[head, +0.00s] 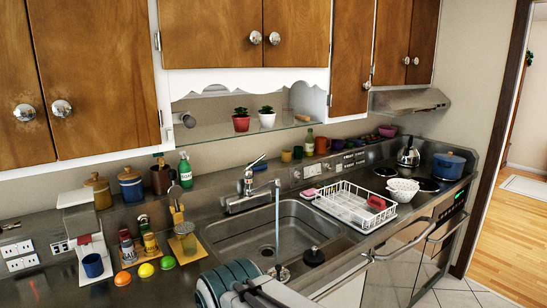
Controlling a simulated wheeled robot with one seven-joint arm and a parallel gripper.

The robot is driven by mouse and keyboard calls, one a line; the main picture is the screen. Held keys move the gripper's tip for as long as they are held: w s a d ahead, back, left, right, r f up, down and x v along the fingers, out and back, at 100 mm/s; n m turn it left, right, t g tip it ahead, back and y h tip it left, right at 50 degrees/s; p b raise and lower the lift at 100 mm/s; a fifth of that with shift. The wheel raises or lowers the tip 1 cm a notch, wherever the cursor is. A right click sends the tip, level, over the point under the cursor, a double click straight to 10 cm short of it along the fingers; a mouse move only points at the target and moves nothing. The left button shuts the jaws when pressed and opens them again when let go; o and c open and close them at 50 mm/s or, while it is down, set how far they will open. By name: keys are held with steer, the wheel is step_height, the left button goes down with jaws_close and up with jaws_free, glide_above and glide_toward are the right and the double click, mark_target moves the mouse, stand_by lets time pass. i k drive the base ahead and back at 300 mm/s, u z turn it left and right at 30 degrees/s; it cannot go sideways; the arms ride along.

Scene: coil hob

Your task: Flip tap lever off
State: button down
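The tap (247,188) stands on the steel counter behind the sink (235,235). Its thin lever (257,160) points up and to the right from the top of the tap body. The spout reaches right over the basin, and a bluish stream of water (277,220) falls from its end into the sink. Parts of my arm show at the bottom centre, in front of the sink and well below the lever. My gripper's fingers cannot be made out clearly there; nothing of mine touches the tap.
A white dish rack (350,205) stands right of the sink. A green soap bottle (185,170), jars and fruit crowd the counter to the left. A glass shelf (245,130) with two potted plants hangs above the tap. A blue pot (448,165) and a kettle (408,152) stand at the far right.

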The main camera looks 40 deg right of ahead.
mark_target(263, 156)
steer(key=k, duration=0.2)
steer(key=z, duration=2.35)
steer(key=i, duration=1.85)
steer(key=u, duration=2.6)
steer(key=i, duration=0.15)
steer(key=z, duration=0.25)
